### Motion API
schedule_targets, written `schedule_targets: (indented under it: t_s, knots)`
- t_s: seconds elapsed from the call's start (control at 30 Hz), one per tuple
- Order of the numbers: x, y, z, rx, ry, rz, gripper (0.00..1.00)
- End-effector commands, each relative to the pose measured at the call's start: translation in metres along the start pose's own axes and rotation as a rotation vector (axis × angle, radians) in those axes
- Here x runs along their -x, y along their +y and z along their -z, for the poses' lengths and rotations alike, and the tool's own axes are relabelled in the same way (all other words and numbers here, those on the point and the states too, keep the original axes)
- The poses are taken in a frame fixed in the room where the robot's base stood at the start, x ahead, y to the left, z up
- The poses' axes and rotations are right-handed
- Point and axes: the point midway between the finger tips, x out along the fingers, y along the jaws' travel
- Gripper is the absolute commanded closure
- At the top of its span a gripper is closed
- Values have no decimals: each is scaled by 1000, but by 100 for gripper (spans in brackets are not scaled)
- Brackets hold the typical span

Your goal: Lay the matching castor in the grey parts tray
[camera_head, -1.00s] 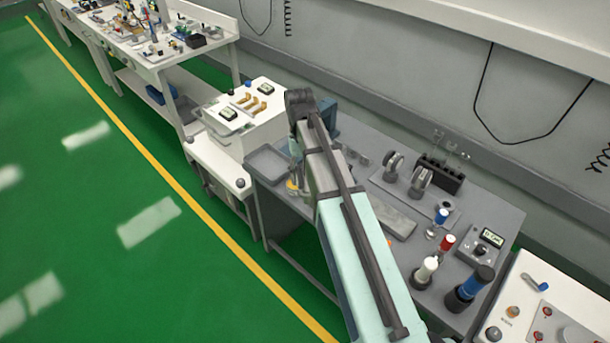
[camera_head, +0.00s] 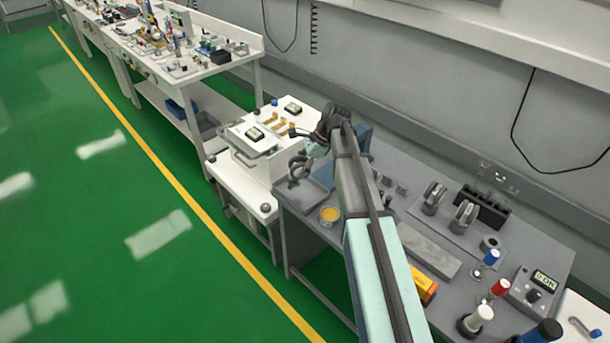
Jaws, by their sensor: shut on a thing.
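My gripper (camera_head: 310,152) is at the far end of my arm, over the left end of the grey bench. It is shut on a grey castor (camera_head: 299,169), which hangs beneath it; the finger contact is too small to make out. The castor is over or at the back left part of the grey parts tray (camera_head: 318,197); I cannot tell whether it touches the tray. Two other castors, one (camera_head: 433,197) and another (camera_head: 465,215), stand on a grey plate to the right of my arm. My arm hides part of the bench.
A round tin with yellow contents (camera_head: 329,216) sits at the tray's front corner. A white cart (camera_head: 247,180) adjoins on the left. A black block rack (camera_head: 484,208), a grey slab (camera_head: 432,252), an orange item (camera_head: 425,288) and coloured-capped bottles (camera_head: 499,291) occupy the bench's right side.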

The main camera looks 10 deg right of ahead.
Motion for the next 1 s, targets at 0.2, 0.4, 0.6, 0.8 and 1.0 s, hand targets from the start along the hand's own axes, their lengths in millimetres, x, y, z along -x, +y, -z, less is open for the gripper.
schedule_targets:
  t_s: [0.2,0.4,0.6,0.8,1.0]
  knots:
    - [-4,-30,-3,-377,-30,232,75]
    - [-1,-52,-6,-648,-49,406,75]
    - [3,-64,-8,-796,-58,505,75]
    - [5,-68,-8,-845,-61,536,75]
    - [5,-68,-8,-846,-61,536,75]
